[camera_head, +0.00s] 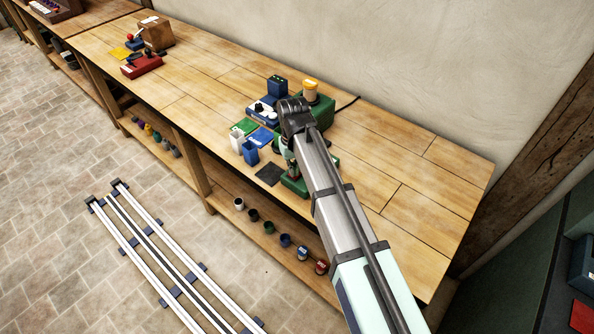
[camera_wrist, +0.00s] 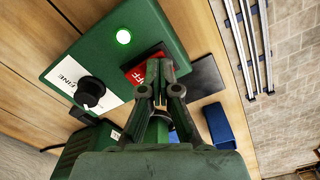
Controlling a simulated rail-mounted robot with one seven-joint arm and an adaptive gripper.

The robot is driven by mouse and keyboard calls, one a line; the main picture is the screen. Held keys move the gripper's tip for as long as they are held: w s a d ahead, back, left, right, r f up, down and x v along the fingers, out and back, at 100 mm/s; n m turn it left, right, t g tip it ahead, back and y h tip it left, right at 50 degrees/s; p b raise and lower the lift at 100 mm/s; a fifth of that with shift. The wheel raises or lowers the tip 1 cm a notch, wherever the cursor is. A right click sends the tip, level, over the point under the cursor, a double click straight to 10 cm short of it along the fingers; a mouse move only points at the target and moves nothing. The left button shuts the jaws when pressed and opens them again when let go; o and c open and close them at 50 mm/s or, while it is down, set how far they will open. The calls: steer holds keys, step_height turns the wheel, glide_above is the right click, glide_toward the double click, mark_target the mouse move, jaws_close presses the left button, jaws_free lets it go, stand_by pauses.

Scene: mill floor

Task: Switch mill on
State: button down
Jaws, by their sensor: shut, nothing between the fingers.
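The green mill (camera_head: 318,108) stands on the wooden bench with a yellow-orange top, partly hidden behind my arm. In the wrist view, its green panel (camera_wrist: 72,58) carries a brightly glowing green lamp (camera_wrist: 124,36), a black knob (camera_wrist: 91,91) beside a white label reading FINE, and a red switch (camera_wrist: 136,74) with part of OFF legible. My gripper (camera_wrist: 160,68) is shut and empty, with its fingertips at or just over the red switch. They cover part of it, and I cannot tell whether they touch.
A dark mat (camera_head: 270,174) lies at the bench's front edge. A blue-and-white device (camera_head: 263,110) is behind. Several small cups line the lower shelf. The right bench top (camera_head: 425,215) is clear.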

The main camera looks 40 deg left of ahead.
steer(key=shift+r, duration=0.1)
steer(key=shift+r+p, duration=2.1)
steer(key=shift+r, duration=1.35)
